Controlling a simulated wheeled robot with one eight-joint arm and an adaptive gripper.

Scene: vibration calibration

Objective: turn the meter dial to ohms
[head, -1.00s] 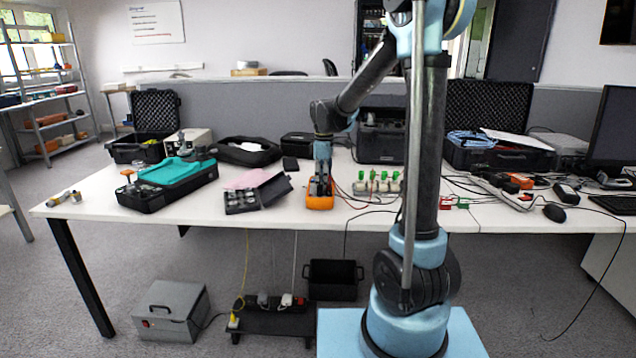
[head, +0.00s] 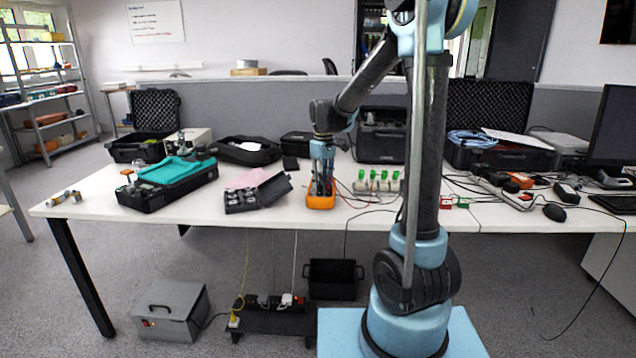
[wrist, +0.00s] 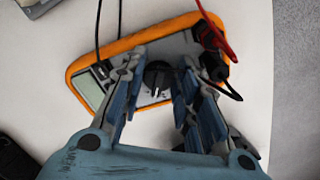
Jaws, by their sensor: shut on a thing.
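The meter (wrist: 150,33) has an orange rim, a grey face and a small display (wrist: 90,91) at its left side in the wrist view. It lies on the white table, and its orange body shows under my gripper in the head view (head: 320,201). The black dial (wrist: 157,77) sits in the middle of its face. My gripper (wrist: 161,74) points down at the meter, with its blue-padded fingers on either side of the dial, shut on it. The dial's markings are too small to read. In the head view my gripper (head: 321,188) hides the dial.
Red and black leads (wrist: 218,40) plug into the meter's right end in the wrist view. A small case with an open lid (head: 240,200) stands to the left of the meter, and a row of green-topped parts (head: 377,183) to the right. The table's front edge is close.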

